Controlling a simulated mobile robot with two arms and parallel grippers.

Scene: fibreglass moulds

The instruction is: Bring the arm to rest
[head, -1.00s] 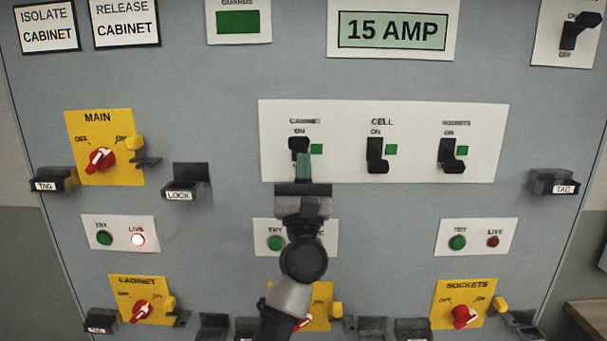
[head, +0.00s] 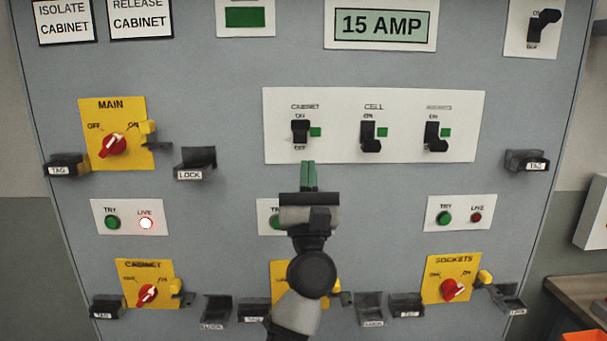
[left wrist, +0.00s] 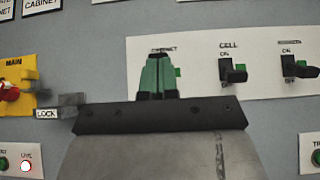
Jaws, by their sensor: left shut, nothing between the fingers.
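My left gripper (head: 308,177) is in front of the grey panel, just below the cabinet switch (head: 300,132), with its green fingers together and nothing between them. In the left wrist view the green fingers (left wrist: 158,76) point up at the panel and cover most of the cabinet switch. In the head view this switch shows clear of the fingers, with a green square beside it. My left arm comes up from the bottom of the head view. My right gripper is in neither view.
The cell switch (head: 370,137) and a third switch (head: 435,137) share the white plate. Protruding holders, such as the LOCK holder (head: 195,163), and yellow rotary switch plates (head: 112,134) surround the arm. A wooden bench (head: 580,297) stands at the lower right.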

